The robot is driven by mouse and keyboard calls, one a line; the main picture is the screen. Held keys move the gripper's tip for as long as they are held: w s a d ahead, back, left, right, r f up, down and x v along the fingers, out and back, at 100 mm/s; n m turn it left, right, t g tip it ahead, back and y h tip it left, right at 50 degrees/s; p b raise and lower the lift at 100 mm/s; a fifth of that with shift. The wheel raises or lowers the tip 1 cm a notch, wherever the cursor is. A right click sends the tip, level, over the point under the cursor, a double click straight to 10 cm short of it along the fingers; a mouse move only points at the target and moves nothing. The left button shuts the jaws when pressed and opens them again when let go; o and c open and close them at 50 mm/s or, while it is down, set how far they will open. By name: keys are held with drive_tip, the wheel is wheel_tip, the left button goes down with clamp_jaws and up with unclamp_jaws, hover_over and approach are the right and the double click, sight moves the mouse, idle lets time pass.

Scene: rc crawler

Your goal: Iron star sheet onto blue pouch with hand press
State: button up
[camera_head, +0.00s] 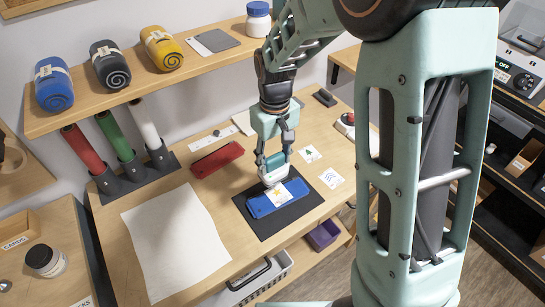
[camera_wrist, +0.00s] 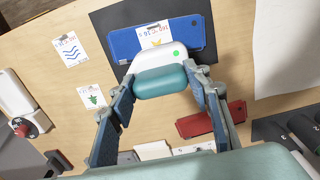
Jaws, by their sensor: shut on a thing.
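The blue pouch (camera_head: 265,207) lies flat on a dark mat (camera_head: 286,222) on the bench. The star sheet (camera_wrist: 154,36), white with a yellow-orange figure, lies on the pouch, partly covered in the wrist view. The hand press (camera_head: 274,174) is white with a teal handle and a green light; it also shows in the wrist view (camera_wrist: 158,82). My gripper (camera_head: 274,157) is shut on the press's handle, one finger at each end. The press is over the pouch's edge beside the star sheet. I cannot tell whether its underside touches.
A red pouch (camera_head: 217,160) lies behind and left of the mat. A wave sheet (camera_head: 332,178) and a green-figure sheet (camera_head: 309,154) lie to the right. A white cloth (camera_head: 175,240) covers the bench's left front. A shelf with rolls (camera_head: 108,64) runs above the back.

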sight(273, 173)
drive_tip(key=shift+a+f, duration=0.2)
drive_tip(key=shift+f, duration=0.05)
drive_tip(key=shift+f+b, duration=2.05)
drive_tip(key=shift+f, duration=0.65)
drive_tip(key=shift+f+b, duration=0.45)
drive_tip(key=shift+f, duration=0.15)
drive_tip(key=shift+s+f, duration=0.15)
idle(4.3)
